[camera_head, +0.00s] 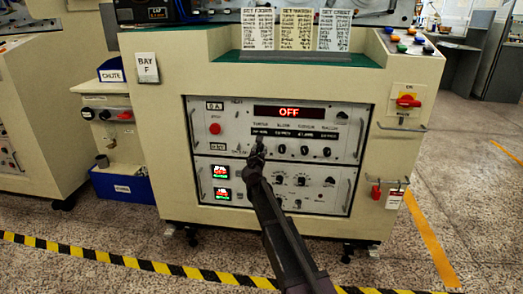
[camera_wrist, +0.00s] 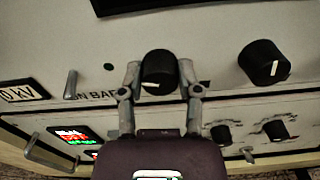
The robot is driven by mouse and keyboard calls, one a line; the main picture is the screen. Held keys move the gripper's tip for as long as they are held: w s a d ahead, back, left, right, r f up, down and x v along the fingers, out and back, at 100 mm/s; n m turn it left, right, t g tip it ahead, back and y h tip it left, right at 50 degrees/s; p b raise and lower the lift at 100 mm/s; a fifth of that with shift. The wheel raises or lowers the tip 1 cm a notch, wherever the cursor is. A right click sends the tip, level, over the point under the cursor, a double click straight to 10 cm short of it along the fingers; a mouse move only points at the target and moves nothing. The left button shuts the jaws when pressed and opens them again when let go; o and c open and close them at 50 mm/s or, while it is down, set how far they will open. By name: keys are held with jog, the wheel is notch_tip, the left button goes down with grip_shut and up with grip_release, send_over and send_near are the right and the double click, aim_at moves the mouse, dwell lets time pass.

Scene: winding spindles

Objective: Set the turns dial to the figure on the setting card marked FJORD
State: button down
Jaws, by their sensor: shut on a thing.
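My gripper (camera_head: 259,144) reaches the upper control panel (camera_head: 350,112). In the wrist view my gripper (camera_wrist: 159,76) has its two fingers on either side of a black knob (camera_wrist: 158,67), shut on it. A white mark shows low on the knob's face. In the head view this is the leftmost knob of a row of dials, mostly hidden behind the gripper. Its label is too small to read surely. The left setting card (camera_head: 258,30) appears headed SET FJORD; its lines are too small to read. A red display (camera_head: 289,112) reads OFF.
Three more black knobs, one of them next to mine (camera_head: 282,149), continue the row to the right. Two other setting cards (camera_head: 296,30) stand beside the left one. A lower panel (camera_head: 325,183) holds small displays and knobs. A red switch (camera_head: 408,100) is at the right.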

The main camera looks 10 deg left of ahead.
jog(key=shift+d+m, duration=0.1)
jog(key=shift+m, duration=0.3)
jog(key=m, duration=1.1)
jog(key=shift+w, duration=0.1)
dwell(0.3)
jog(key=shift+c, duration=1.5)
grip_release()
jog(key=shift+s, duration=0.2)
